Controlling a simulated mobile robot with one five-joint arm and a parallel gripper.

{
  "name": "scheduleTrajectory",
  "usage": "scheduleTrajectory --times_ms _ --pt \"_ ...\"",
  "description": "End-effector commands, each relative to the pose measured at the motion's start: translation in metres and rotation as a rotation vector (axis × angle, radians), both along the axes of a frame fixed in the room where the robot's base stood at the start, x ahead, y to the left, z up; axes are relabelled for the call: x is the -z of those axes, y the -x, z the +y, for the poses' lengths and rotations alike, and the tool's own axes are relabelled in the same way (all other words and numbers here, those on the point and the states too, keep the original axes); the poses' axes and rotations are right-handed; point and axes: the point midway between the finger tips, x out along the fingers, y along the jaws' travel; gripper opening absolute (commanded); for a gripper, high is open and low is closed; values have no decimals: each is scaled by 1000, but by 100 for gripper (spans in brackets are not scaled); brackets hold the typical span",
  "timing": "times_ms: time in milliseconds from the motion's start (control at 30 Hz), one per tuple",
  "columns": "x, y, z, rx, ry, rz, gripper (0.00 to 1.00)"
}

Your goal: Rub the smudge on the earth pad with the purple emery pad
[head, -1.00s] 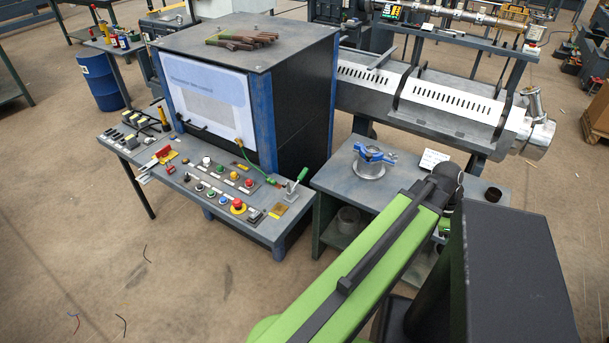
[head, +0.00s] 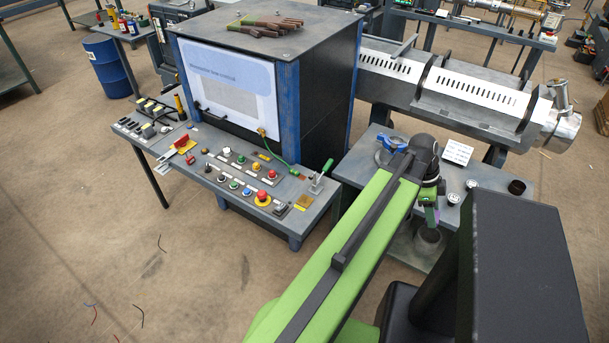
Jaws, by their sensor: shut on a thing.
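My gripper (head: 429,200) is at the end of my green arm, over the side table right of the control console. A brassy square plate (head: 305,202) lies at the right end of the console top, beside a green-handled lever. It looks like the earth pad, but I cannot make out the smudge on it at this size. My gripper is well to the right of this plate and apart from it.
The control console (head: 240,195) carries buttons, a red emergency stop (head: 262,198) and the upright lever (head: 319,181). A green cable (head: 276,153) runs down to its top. A blue clamp (head: 394,144), a white card (head: 457,152) and small round containers (head: 516,187) are on the side table.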

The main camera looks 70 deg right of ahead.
Motion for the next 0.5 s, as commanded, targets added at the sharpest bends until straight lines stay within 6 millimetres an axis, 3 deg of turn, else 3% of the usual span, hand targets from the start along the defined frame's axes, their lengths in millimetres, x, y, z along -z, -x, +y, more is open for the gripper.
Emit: scheduleTrajectory --times_ms 33,233,367,500 --pt "-1 -28 -13 -45 0 0 18" --pt "-2 -150 -48 -225 -1 -1 18" --pt "-3 -238 -57 -350 -1 -1 18" --pt "-3 -326 -52 -473 0 -1 18"
